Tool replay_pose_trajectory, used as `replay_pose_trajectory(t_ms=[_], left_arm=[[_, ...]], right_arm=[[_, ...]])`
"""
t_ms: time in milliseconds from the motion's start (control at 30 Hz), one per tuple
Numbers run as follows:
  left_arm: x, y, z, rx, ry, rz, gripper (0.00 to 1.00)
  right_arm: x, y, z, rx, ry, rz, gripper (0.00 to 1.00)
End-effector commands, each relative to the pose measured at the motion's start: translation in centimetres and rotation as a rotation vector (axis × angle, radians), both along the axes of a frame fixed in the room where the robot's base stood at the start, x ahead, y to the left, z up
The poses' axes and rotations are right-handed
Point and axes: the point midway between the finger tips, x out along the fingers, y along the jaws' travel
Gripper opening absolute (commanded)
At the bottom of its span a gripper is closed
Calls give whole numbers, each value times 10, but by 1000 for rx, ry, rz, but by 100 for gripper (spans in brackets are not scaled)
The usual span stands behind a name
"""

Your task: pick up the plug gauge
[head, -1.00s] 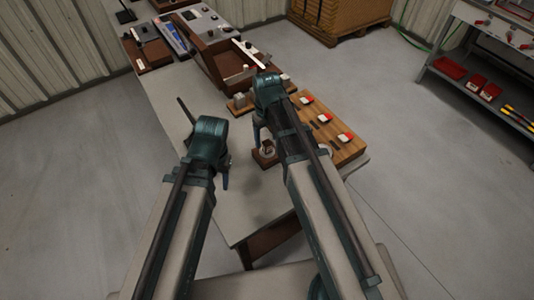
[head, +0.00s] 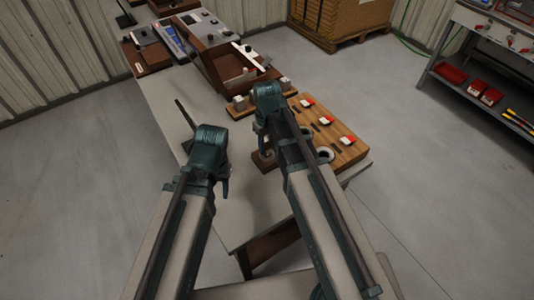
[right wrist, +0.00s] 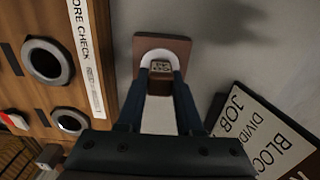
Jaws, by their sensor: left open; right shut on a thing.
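The plug gauge (right wrist: 160,68) shows end-on in the right wrist view as a small brownish square top with dark dots. A white ring surrounds it on a brown block (right wrist: 178,43). My right gripper (right wrist: 161,75) has its fingers shut on the gauge from both sides. I cannot tell whether the gauge is clear of the ring. In the head view my right gripper (head: 262,140) is over the brown block (head: 262,160) and hides the gauge. My left gripper (head: 222,178) is open and empty, above the near left part of the bench.
A wooden board (head: 345,157) with red-and-white tags and grey-ringed bores lies right of the brown block. A printed job card (right wrist: 262,130) lies to the right in the wrist view. A brown open box (head: 225,65) stands farther back. The bench's near left surface (head: 245,215) is largely clear.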

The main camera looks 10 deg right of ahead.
Motion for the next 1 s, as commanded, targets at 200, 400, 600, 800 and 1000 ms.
replay_pose_trajectory(t_ms=[200,400,600,800,1000], left_arm=[[0,0,0,0,0,0,50],[0,0,1,0,0,0,50],[0,0,9,0,0,0,50],[0,0,30,0,0,0,50],[0,0,61,0,0,0,50]], right_arm=[[0,0,0,0,0,0,0],[0,0,1,0,0,0,0],[0,0,9,0,0,0,0],[0,0,31,0,0,0,0],[0,0,61,0,0,0,0]])
